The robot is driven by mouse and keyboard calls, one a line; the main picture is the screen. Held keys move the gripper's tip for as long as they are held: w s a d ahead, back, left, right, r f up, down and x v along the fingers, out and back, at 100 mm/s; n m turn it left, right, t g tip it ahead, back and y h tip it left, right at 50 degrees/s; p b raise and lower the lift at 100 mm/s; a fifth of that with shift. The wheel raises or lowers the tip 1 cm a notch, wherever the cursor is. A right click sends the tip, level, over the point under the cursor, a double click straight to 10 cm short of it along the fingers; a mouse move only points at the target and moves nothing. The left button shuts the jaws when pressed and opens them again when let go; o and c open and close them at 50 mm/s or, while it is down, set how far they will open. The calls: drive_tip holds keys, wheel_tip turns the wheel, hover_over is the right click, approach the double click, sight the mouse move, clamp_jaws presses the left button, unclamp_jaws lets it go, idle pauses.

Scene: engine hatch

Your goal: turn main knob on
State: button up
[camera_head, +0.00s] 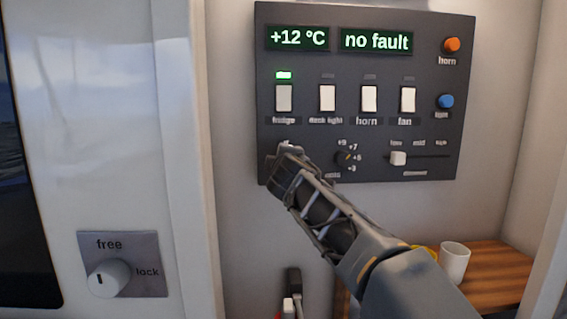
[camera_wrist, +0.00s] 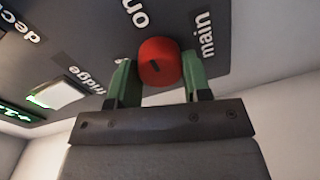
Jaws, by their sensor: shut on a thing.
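The red main knob (camera_wrist: 158,52) sits on the dark control panel (camera_wrist: 88,38), between the printed words "on" and "main" in the wrist view. A short dark mark shows on its face; I cannot tell exactly where it points. My gripper (camera_wrist: 160,80) has its two green fingers on either side of the knob, shut on it. In the head view my gripper (camera_head: 284,152) is at the lower left of the panel (camera_head: 430,55) and hides the knob there.
The panel has several white rocker switches, with a green light lit above the fridge switch (camera_head: 284,97). A small dial (camera_head: 345,157) and a slider (camera_head: 398,158) are right of my gripper. A free/lock knob (camera_head: 108,278) is at lower left. A white mug (camera_head: 455,262) stands on a wooden shelf (camera_head: 500,275).

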drive_tip(key=o, duration=0.9)
drive_tip(key=s+b, duration=0.1)
drive_tip(key=s, duration=0.3)
drive_tip(key=s+b, duration=0.1)
drive_tip(key=s, duration=0.4)
drive_tip(key=s+b, duration=0.1)
drive_tip(key=s, duration=0.3)
drive_tip(key=shift+s+r, duration=0.3)
drive_tip(key=shift+s, duration=0.1)
wheel_tip(320, 180, down, 11)
drive_tip(key=m+g+p, duration=0.1)
drive_tip(key=m+g, duration=0.3)
drive_tip(key=s+d+f+m+g+p, duration=0.6)
drive_tip(key=s+f+m+g, duration=0.15)
drive_tip(key=f, duration=0.55)
drive_tip(key=shift+s+d+f+m+g+p, duration=0.35)
drive_tip(key=shift+s+d+m+p, duration=0.35)
drive_tip(key=shift+s+d+p, duration=0.5)
drive_tip(key=shift+s+d+f+m+g+p, duration=0.35)
drive_tip(key=shift+s+d+m+p, duration=0.5)
drive_tip(key=shift+s, duration=0.7)
drive_tip(key=shift+s+d+f+m+g+p, duration=0.2)
drive_tip(key=shift+s+d+m+g+p, duration=0.45)
drive_tip(key=shift+s+p, duration=0.65)
